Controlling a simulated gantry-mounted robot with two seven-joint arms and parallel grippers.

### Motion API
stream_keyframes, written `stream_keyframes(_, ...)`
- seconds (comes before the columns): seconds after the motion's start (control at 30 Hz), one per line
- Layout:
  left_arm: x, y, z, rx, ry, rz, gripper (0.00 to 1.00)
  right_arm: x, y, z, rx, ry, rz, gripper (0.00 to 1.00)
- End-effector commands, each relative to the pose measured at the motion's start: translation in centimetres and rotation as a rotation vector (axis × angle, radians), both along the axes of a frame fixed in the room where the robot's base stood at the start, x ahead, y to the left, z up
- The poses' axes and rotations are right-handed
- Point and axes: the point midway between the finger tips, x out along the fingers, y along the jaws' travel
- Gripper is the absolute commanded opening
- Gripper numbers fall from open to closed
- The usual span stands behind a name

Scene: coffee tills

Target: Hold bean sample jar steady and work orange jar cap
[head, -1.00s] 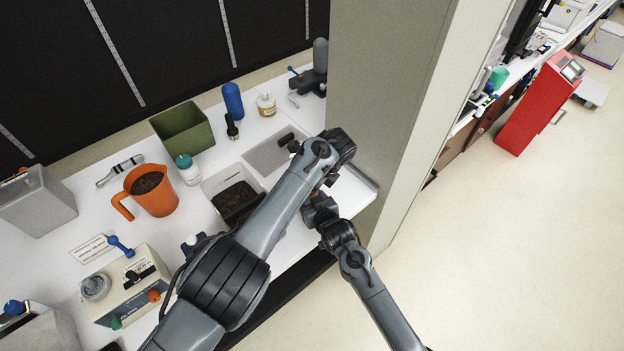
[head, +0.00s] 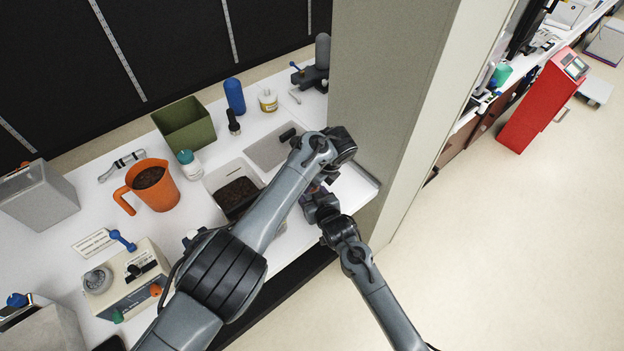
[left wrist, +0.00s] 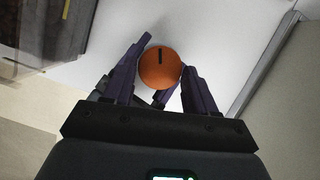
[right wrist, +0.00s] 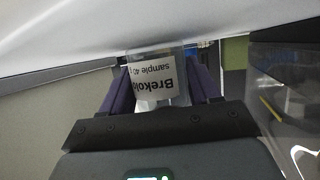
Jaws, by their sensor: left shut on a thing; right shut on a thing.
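The bean sample jar (right wrist: 172,62) is clear, with a white printed label, and stands between the fingers of my right gripper (right wrist: 165,85) in the right wrist view. That gripper is shut on the jar's side. The round orange jar cap (left wrist: 158,70), with a dark slot mark, shows from above in the left wrist view. It sits between the fingers of my left gripper (left wrist: 163,62), which is shut on it. In the head view my left arm hides most of the jar and cap. Whether the cap's thread is engaged cannot be seen.
A bin of dark beans (head: 214,178) and a grey mat (head: 262,152) lie left of my grippers. An orange jug (head: 165,195), a green box (head: 203,138) and a white bottle (head: 189,170) stand farther left. A grey pillar (head: 385,110) rises close behind on the right.

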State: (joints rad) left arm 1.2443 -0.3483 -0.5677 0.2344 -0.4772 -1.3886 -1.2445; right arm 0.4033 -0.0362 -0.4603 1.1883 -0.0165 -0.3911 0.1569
Motion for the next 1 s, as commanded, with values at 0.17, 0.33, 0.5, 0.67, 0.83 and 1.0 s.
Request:
stream_keyframes(0.17, -0.1, 0.5, -0.1, 0.004, -0.001, -0.224, 0.26, 0.0, -0.1, 0.0, 0.0, 0.0, -0.002, 0.13)
stream_keyframes(0.33, -0.3, 0.3, 0.0, 0.001, 0.001, -0.333, 0.73, 0.0, -0.1, 0.0, 0.0, 0.0, -0.002, 0.13)
stream_keyframes(0.5, -0.2, 0.3, 0.0, 0.001, 0.001, -0.331, 0.86, 0.0, -0.1, 0.0, 0.0, 0.0, -0.002, 0.13)
stream_keyframes(0.67, -0.2, 0.3, 0.0, 0.001, 0.001, -0.331, 0.86, 0.0, 0.0, 0.0, 0.0, 0.0, -0.001, 0.13)
stream_keyframes(0.83, -0.4, 0.1, 0.5, 0.0, 0.001, -0.33, 0.86, 0.0, 0.0, 0.0, 0.0, 0.0, -0.001, 0.13)
stream_keyframes(1.0, -0.9, -0.2, 2.5, -0.001, -0.002, -0.331, 0.86, 0.0, 0.0, 0.0, 0.0, 0.0, 0.0, 0.13)
